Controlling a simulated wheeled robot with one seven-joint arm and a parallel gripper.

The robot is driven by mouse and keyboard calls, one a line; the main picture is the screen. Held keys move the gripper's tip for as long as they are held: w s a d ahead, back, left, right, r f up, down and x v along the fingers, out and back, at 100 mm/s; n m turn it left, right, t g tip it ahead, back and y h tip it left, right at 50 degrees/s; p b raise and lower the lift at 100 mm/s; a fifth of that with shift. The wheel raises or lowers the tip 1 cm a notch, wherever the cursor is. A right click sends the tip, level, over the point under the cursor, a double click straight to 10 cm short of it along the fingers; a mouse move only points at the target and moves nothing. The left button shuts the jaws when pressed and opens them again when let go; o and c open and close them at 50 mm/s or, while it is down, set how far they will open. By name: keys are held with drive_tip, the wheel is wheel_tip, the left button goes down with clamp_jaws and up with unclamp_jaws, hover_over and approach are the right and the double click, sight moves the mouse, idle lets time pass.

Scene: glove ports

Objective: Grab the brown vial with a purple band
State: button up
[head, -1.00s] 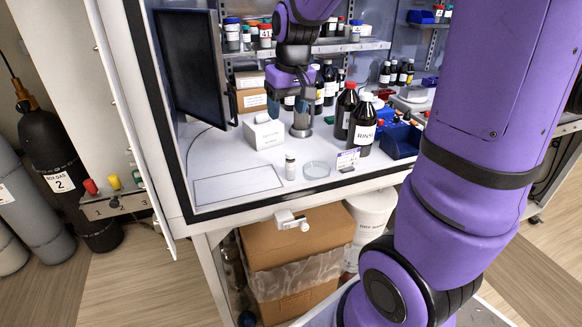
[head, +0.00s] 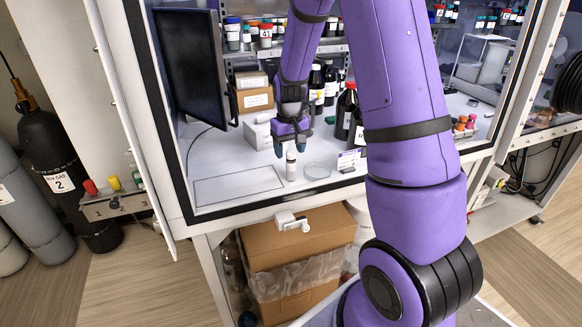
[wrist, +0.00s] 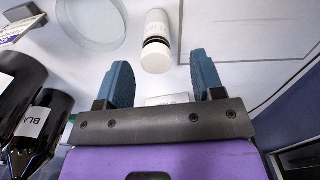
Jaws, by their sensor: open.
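A small vial (head: 291,167) stands upright on the white worktop near its front edge. In the wrist view the vial (wrist: 157,24) shows a white cap, a thin dark brown strip at the neck and a pale label. No purple band can be made out on it. My gripper (head: 290,150) is open just above and behind the vial. In the wrist view my gripper (wrist: 159,62) has its blue fingers apart and empty, with the cap just beyond and between the fingertips. I cannot tell whether they touch it.
A clear round dish (head: 318,171) lies right of the vial, with a small label card (head: 348,159) beyond it. Dark bottles (head: 345,112) stand behind, partly hidden by my arm. A white box (head: 257,133) is behind the gripper. A monitor (head: 190,65) stands left; the worktop left of the vial is clear.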

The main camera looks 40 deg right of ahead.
sight(291, 163)
drive_tip(key=shift+s+d+f, duration=0.1)
drive_tip(key=shift+s+f, duration=0.05)
drive_tip(key=shift+f, duration=2.6)
drive_tip(key=c, duration=1)
drive_tip(key=shift+r, duration=0.1)
